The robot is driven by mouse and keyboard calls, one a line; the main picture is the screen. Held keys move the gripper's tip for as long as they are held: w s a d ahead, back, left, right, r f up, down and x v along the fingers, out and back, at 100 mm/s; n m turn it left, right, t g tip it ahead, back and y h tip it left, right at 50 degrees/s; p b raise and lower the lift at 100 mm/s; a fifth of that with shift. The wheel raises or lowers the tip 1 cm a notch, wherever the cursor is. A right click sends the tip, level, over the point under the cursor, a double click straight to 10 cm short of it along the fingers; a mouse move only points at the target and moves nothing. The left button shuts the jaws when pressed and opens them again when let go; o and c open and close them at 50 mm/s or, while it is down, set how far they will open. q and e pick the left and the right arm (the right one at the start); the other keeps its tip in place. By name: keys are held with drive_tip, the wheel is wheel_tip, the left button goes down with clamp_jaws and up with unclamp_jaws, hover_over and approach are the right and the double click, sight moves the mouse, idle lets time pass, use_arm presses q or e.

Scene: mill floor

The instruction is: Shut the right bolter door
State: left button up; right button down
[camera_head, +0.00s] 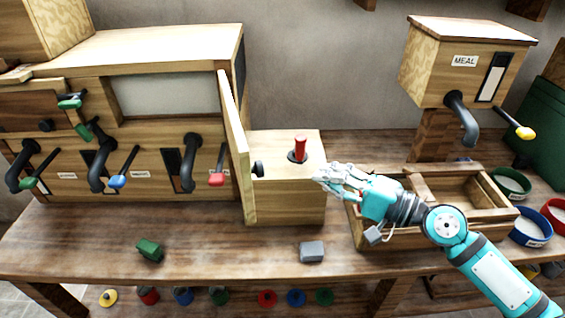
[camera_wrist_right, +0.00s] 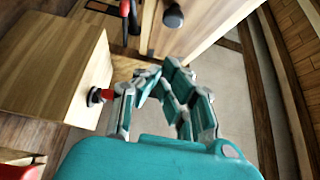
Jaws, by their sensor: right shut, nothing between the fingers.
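The bolter is the big wooden cabinet (camera_head: 160,50) at the left in the head view. Its right door (camera_head: 236,150) stands open, swung out toward me and seen nearly edge-on, with a black knob (camera_head: 258,169) on its right-hand face. The door (camera_wrist_right: 205,22) and knob (camera_wrist_right: 173,16) also show at the top of the right wrist view. My right gripper (camera_head: 322,174) is shut and empty, to the right of the door and knob and apart from them, in front of the red-handled box. My left gripper is in neither view.
A wooden box (camera_head: 285,200) with a red upright handle (camera_head: 300,148) stands just right of the door. A divided wooden tray (camera_head: 400,238) lies under my right arm, below the meal bin (camera_head: 460,65). A grey block (camera_head: 311,251) and green block (camera_head: 150,251) lie near the bench's front edge.

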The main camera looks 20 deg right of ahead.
drive_tip(key=w+a+p, duration=0.4)
drive_tip(key=a+p, duration=0.2)
drive_tip(key=a, duration=0.1)
drive_tip(key=shift+w+a, duration=0.3)
